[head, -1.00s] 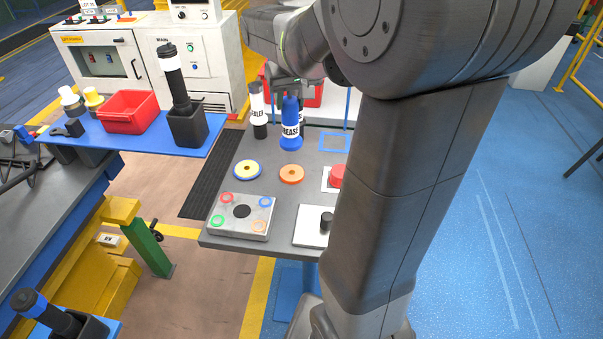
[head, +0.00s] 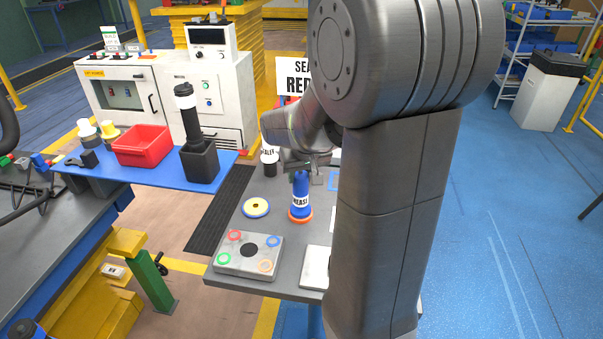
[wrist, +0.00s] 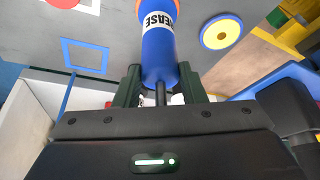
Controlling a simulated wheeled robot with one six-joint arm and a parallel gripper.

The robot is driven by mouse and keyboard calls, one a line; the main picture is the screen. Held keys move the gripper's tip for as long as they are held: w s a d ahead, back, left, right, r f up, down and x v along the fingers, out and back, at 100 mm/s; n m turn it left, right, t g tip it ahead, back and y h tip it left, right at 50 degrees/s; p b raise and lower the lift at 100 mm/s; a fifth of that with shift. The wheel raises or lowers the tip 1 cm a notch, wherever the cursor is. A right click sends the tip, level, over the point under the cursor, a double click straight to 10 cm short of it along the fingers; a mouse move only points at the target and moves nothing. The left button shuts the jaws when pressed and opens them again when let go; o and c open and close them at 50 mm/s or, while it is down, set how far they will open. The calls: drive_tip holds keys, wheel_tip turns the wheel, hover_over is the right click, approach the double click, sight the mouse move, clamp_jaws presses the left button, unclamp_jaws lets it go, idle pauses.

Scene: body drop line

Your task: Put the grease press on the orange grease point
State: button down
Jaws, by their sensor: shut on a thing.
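The blue grease press (head: 300,193), with a white label band, stands upright in the head view. Its lower end is over the orange grease point (head: 300,216), whose orange rim shows around it; I cannot tell whether it rests on it or hovers just above. My gripper (wrist: 160,88) is shut on the top of the grease press (wrist: 158,48) in the wrist view. In the head view my arm partly covers the gripper.
A yellow-and-blue disc (head: 256,208) lies left of the press. A grey plate with coloured rings (head: 248,256) is at the front of the table. A white-and-black sealer bottle (head: 269,160) stands behind. A blue square outline (wrist: 84,56) marks the table.

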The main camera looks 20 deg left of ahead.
drive_tip(key=shift+f, duration=0.25)
drive_tip(key=c, duration=0.9)
unclamp_jaws()
drive_tip(key=shift+r, duration=0.1)
drive_tip(key=shift+r, duration=0.3)
drive_tip(key=v, duration=1.1)
drive_tip(key=shift+r, duration=0.35)
drive_tip(key=shift+d, duration=0.1)
